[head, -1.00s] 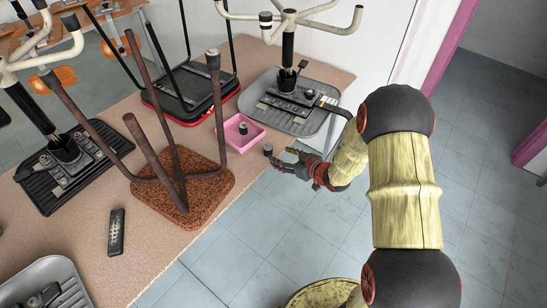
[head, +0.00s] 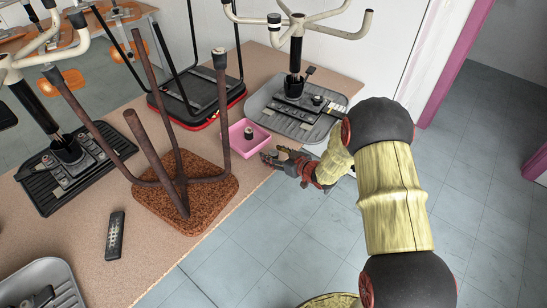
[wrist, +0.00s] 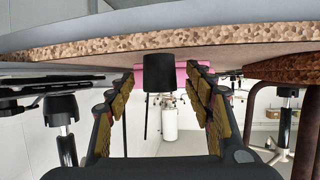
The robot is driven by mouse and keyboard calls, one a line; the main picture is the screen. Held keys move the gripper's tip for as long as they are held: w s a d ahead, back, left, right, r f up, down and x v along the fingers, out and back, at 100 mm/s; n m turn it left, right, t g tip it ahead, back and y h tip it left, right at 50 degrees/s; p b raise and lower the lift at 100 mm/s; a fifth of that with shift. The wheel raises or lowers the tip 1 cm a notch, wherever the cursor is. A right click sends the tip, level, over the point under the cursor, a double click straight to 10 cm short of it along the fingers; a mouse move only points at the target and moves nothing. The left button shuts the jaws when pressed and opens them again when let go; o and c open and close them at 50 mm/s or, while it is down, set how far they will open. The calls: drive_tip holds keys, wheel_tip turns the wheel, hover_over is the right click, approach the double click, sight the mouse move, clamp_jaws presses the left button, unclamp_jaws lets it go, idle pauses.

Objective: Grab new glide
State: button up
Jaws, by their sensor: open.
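In the wrist view, which looks upside down, a black cylindrical glide (wrist: 160,74) stands on the table near its edge. It sits between the two spread fingers of my gripper (wrist: 162,80), with a gap visible on both sides. In the head view my gripper (head: 273,157) is low at the table's front edge, and its fingers hide this glide. A pink tray (head: 236,158) lies just beyond, holding another small dark glide (head: 249,133). The tray also shows behind the black glide in the wrist view (wrist: 182,76).
Upturned chairs crowd the table (head: 85,240). A brown chair (head: 203,203) with a rusty leg stands left of the tray. A grey chair seat (head: 268,103) lies behind it. A dark remote-like object (head: 115,236) lies at front left. Open floor is right of the table.

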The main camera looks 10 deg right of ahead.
drive_tip(key=shift+c, duration=0.7)
drive_tip(key=c, duration=1)
drive_tip(key=shift+r, duration=0.1)
